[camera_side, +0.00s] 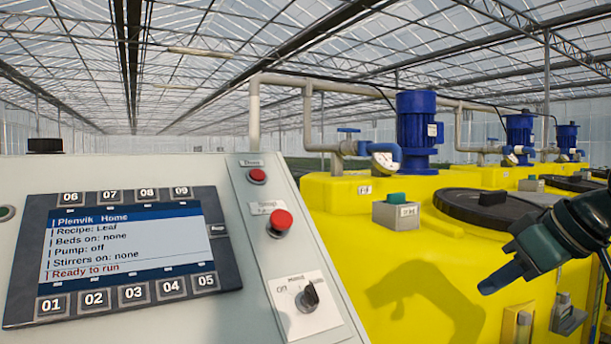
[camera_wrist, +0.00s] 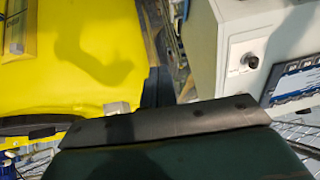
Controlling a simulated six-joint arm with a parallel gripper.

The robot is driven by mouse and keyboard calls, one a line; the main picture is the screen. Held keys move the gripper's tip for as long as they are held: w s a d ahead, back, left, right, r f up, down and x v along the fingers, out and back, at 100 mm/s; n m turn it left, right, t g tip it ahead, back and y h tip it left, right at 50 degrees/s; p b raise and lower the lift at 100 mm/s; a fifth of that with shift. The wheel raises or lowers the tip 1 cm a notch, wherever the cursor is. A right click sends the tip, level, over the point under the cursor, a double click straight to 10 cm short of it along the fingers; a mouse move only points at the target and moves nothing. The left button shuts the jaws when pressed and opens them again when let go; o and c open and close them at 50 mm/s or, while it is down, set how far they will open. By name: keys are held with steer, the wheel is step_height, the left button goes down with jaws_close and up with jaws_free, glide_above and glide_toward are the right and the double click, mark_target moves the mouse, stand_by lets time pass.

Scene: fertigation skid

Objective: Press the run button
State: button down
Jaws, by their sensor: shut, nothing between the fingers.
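The grey control cabinet (camera_side: 210,295) stands at the left of the side view. Its screen (camera_side: 130,240) reads "Recipe: Leaf", "Pump: off" and "Ready to run". A small side key (camera_side: 218,230) right of the screen has a label too blurred to read surely. A green button (camera_side: 6,213) is cut off by the left picture edge. I cannot tell from the labels which is the run button. My gripper (camera_side: 496,280) is shut and empty, over the yellow tanks, well right of the cabinet. Its fingertips (camera_wrist: 156,88) also show in the wrist view.
A small red button (camera_side: 257,176), a red mushroom button (camera_side: 280,222) and a black rotary knob (camera_side: 308,297) are on the cabinet's right strip. Numbered keys (camera_side: 93,298) line the screen. A grey box with a green switch (camera_side: 396,212) sits on the yellow tank (camera_side: 345,225).

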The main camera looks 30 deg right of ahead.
mark_target(252, 170)
steer(key=w+a+r+t+y, duration=0.6)
steer(key=w+a+r, duration=1.4)
steer(key=w+r, duration=0.2)
steer(key=w, duration=0.2)
steer(key=shift+w+a, duration=0.2)
steer(key=shift+w, duration=0.2)
steer(key=shift+w+f, duration=1.5)
steer(key=shift+f, duration=0.15)
steer(key=shift+w+f, duration=1.45)
steer(key=shift+f, duration=0.15)
steer(key=shift+w+f, duration=0.55)
steer(key=shift+f, duration=0.1)
stand_by(0.5)
steer(key=shift+s+r, duration=0.55)
steer(key=shift+r, duration=0.05)
